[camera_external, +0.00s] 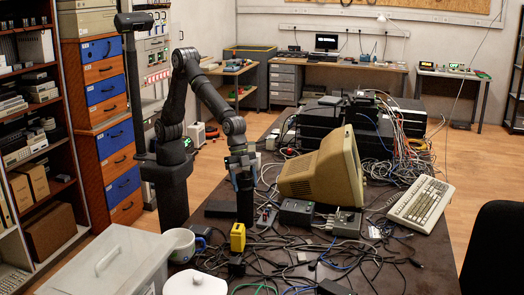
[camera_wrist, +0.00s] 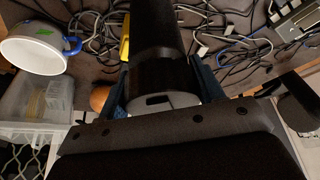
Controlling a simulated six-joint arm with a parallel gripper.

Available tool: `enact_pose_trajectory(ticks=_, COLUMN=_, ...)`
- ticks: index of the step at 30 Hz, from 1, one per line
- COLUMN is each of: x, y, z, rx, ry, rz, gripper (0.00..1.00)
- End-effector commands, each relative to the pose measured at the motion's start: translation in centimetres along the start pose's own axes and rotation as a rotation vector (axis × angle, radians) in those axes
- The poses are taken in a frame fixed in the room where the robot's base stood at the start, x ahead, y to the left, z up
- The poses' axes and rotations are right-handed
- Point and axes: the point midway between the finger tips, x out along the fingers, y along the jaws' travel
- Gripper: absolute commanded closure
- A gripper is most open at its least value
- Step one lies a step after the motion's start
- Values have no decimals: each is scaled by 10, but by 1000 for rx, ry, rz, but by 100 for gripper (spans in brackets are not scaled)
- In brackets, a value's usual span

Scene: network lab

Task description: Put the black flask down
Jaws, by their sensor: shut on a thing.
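The black flask (camera_external: 245,206) is upright below my gripper (camera_external: 243,172) in the external view, above or on the dark table among cables. Whether its base touches the table cannot be told. In the wrist view, the flask (camera_wrist: 158,35) shows as a long black cylinder pointing away from the camera, with a grey end near the palm. My gripper (camera_wrist: 164,88) is shut around it, with a blue finger on each side. The far end of the flask runs out of the wrist view.
A yellow device (camera_external: 238,237) stands just in front of the flask. A white mug (camera_external: 182,245) and a lidded plastic box (camera_external: 112,265) are at the front left. A beige monitor (camera_external: 322,170) and a keyboard (camera_external: 418,205) lie to the right. Cables (camera_external: 300,255) cover much of the table.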

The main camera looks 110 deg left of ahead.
Motion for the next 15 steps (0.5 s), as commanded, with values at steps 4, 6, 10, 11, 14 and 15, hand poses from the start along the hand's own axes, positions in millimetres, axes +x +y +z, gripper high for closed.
enact_pose_trajectory(ticks=4, x=5, y=-8, z=-1, rx=-1, ry=3, rz=0, gripper=100)
enact_pose_trajectory(ticks=6, x=9, y=-8, z=0, rx=0, ry=2, rz=0, gripper=100)
enact_pose_trajectory(ticks=10, x=24, y=-7, z=7, rx=0, ry=0, rz=1, gripper=100)
enact_pose_trajectory(ticks=11, x=28, y=-7, z=9, rx=0, ry=-1, rz=1, gripper=100)
enact_pose_trajectory(ticks=14, x=39, y=-7, z=13, rx=-1, ry=1, rz=0, gripper=100)
enact_pose_trajectory(ticks=15, x=41, y=-7, z=14, rx=0, ry=1, rz=0, gripper=100)
